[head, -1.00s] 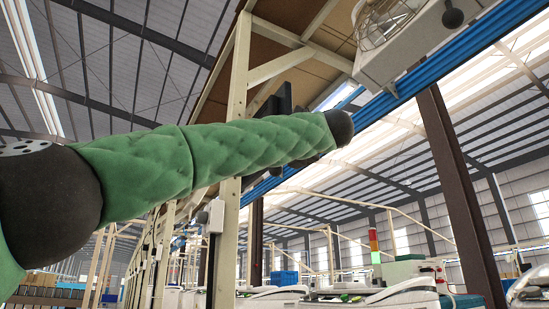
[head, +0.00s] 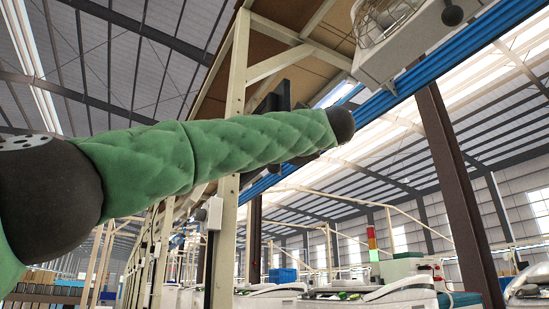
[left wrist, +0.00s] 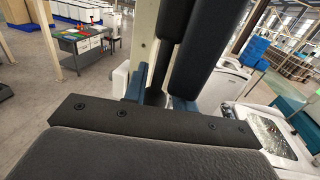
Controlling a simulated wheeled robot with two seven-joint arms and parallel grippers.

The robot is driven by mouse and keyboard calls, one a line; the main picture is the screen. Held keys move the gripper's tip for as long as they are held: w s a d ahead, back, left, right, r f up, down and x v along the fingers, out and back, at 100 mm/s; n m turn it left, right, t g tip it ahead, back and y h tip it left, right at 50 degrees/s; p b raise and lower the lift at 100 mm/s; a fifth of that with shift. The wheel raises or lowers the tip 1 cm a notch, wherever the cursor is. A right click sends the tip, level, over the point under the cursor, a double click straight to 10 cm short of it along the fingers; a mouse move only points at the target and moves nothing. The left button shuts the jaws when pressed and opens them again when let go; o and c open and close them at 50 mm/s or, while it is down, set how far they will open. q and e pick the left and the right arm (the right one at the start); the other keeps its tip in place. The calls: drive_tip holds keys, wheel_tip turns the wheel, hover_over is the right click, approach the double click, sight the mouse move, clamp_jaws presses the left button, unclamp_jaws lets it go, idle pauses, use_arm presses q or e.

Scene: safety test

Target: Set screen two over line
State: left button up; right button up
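My left arm (head: 190,157), in a green quilted sleeve with black joints, crosses the head view from the left. Dark blocks behind its far part look like the fingers of my left gripper (head: 278,93), pointing up near a cream post (head: 237,85). In the left wrist view, the two black fingers (left wrist: 186,50) rise close together on blue bases, and I cannot tell whether a gap remains between them. No held thing can be made out. I cannot make out screen two. Several white machines (head: 385,297) stand in a row low in the head view. My right gripper is out of view.
A blue beam (head: 440,72) and a grey box with a caged fan (head: 405,40) hang overhead at the right. A brown column (head: 455,180) stands at the right. A table (left wrist: 82,42) and open floor (left wrist: 30,80) lie left in the left wrist view.

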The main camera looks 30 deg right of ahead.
use_arm(q)
drive_tip(key=v, duration=0.7)
drive_tip(key=shift+b, duration=0.35)
drive_tip(key=shift+d, duration=0.15)
